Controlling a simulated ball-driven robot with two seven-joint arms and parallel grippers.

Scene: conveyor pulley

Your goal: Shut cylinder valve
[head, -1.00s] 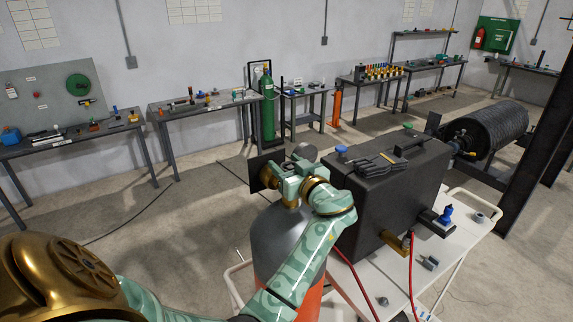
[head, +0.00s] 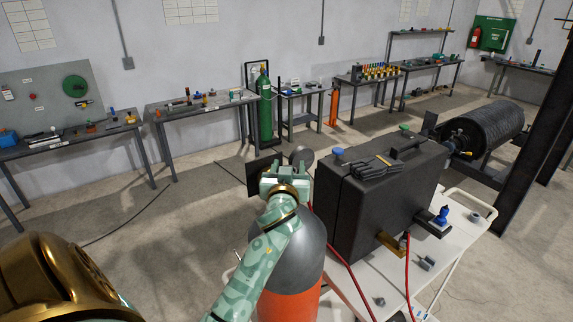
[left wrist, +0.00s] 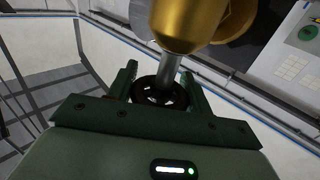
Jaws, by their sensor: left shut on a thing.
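The gas cylinder (head: 290,250), with a grey shoulder and an orange-red body, stands upright in front of me in the head view. My left gripper (head: 285,176) is at its top, and my wrist hides most of the valve there. In the left wrist view, a black valve handwheel (left wrist: 160,97) on a grey stem sits between the two green fingers of my left gripper (left wrist: 159,82). The gripper is shut on the handwheel. A brass-coloured valve body (left wrist: 188,22) lies beyond the stem. My right gripper is not in view.
A white cart (head: 462,262) right of the cylinder carries a large black case (head: 375,215) with black gloves (head: 377,167) on top. A red hose (head: 345,262) runs close beside the cylinder. Benches line the back wall, with a green cylinder (head: 265,115). Floor to the left is clear.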

